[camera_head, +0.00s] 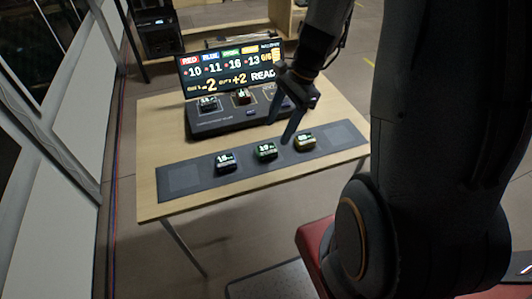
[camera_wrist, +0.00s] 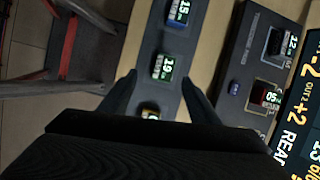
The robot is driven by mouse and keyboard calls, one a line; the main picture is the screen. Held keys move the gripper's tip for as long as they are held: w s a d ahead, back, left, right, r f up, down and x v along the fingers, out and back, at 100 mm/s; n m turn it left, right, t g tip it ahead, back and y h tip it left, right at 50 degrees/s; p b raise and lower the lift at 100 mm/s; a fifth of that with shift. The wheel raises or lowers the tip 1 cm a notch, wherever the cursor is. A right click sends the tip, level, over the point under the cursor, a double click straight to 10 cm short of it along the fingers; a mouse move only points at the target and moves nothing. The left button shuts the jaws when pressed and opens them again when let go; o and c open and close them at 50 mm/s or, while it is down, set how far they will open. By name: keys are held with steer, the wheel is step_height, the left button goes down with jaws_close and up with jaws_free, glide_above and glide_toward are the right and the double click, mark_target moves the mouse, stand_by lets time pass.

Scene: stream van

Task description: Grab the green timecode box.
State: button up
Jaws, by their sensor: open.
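The green timecode box (camera_head: 265,151) is a small dark block with a lit display and green edging. It stands in the middle of a row of three on a dark mat (camera_head: 184,179). My gripper (camera_head: 278,132) is open and empty, pointing down above the mat near this box. In the wrist view, the green box (camera_wrist: 163,67) lies between the spread fingertips (camera_wrist: 158,79), with no visible contact. The blue-edged box (camera_wrist: 178,15) is beyond the tips. The yellow-edged box (camera_wrist: 150,110) is closer to the palm and partly hidden by it.
On the wooden table (camera_head: 152,122), a dark console (camera_head: 215,122) behind the mat carries two more small boxes. A lit scoreboard (camera_head: 230,70) stands behind it. In the head view, the blue box (camera_head: 226,161) is left of the green one and the yellow box (camera_head: 304,141) right.

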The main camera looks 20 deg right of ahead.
mark_target(267, 149)
steer(key=shift+m, duration=0.8)
steer(key=shift+w+p+x, duration=0.15)
steer(key=shift+p+x, duration=0.05)
steer(key=shift+x, duration=1.2)
steer(key=shift+w+p+x, duration=0.2)
steer(key=shift+p+x, duration=0.05)
steer(key=shift+x, duration=1.15)
steer(key=shift+w+p+x, duration=0.15)
steer(key=shift+p+x, duration=0.05)
steer(key=shift+x, duration=1.2)
steer(key=shift+d, duration=0.15)
steer(key=shift+c, duration=0.2)
steer(key=c, duration=1.2)
steer(key=shift+o, duration=0.2)
steer(key=shift+r, duration=0.1)
